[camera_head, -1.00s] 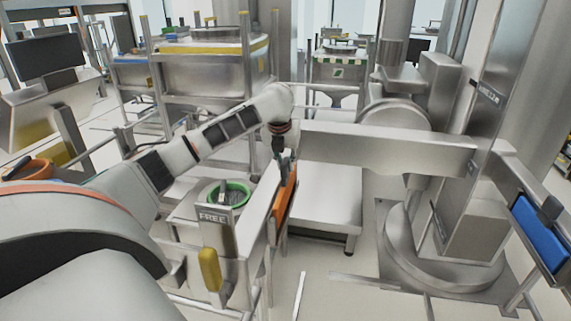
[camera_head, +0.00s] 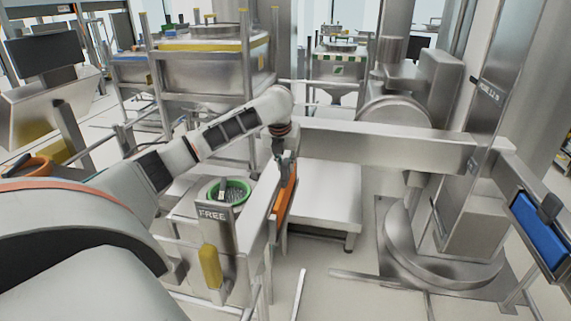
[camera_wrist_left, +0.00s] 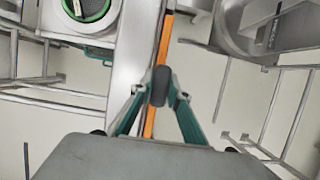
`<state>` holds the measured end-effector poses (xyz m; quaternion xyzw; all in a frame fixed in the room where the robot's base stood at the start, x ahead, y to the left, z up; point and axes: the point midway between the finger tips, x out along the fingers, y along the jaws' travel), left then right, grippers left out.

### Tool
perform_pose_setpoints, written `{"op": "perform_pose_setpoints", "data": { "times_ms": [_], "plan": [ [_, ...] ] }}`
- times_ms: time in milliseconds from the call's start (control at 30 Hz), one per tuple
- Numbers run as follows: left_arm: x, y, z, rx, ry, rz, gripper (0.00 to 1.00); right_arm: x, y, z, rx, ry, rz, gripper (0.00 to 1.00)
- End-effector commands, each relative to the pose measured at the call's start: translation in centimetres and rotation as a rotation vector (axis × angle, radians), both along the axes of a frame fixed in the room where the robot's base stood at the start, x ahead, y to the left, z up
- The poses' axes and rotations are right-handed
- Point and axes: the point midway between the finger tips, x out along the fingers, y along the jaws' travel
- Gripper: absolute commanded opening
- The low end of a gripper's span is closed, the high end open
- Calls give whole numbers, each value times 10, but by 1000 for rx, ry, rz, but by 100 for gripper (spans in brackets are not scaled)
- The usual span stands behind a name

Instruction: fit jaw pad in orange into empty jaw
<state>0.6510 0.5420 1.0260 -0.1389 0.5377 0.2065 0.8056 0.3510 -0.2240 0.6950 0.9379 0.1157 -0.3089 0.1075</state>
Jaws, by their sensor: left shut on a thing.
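The orange jaw pad (camera_head: 287,203) is a thin slab held upright on edge; it also shows as a narrow orange strip in the left wrist view (camera_wrist_left: 164,42). My left gripper (camera_head: 283,160) is shut on the pad's dark grip knob, seen between its fingertips in the left wrist view (camera_wrist_left: 159,86). The empty jaw is the bare grey metal plate (camera_head: 259,216) just left of the pad. The pad runs alongside its inner face; whether they touch I cannot tell. The opposite jaw carries a blue pad (camera_head: 540,233) with a dark knob. My right gripper is not in view.
A post marked FREE (camera_head: 214,226) with a green-rimmed bowl (camera_head: 236,193) stands close left of the jaw. A metal crossbeam (camera_head: 390,148) runs behind the pad to the lifting column (camera_head: 490,95). A low platform (camera_head: 325,195) lies between the jaws.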

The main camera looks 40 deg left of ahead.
Motion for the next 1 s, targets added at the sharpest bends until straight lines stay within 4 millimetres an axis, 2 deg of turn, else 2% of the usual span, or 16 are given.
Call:
{"op": "perform_pose_setpoints", "data": {
  "times_ms": [367, 1000],
  "plan": [
    [0, 0, 1, 0, -2, 1, 0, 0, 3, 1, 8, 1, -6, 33],
    [0, 0, -8, 0, -2, 1, 0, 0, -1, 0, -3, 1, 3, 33]
  ]
}}
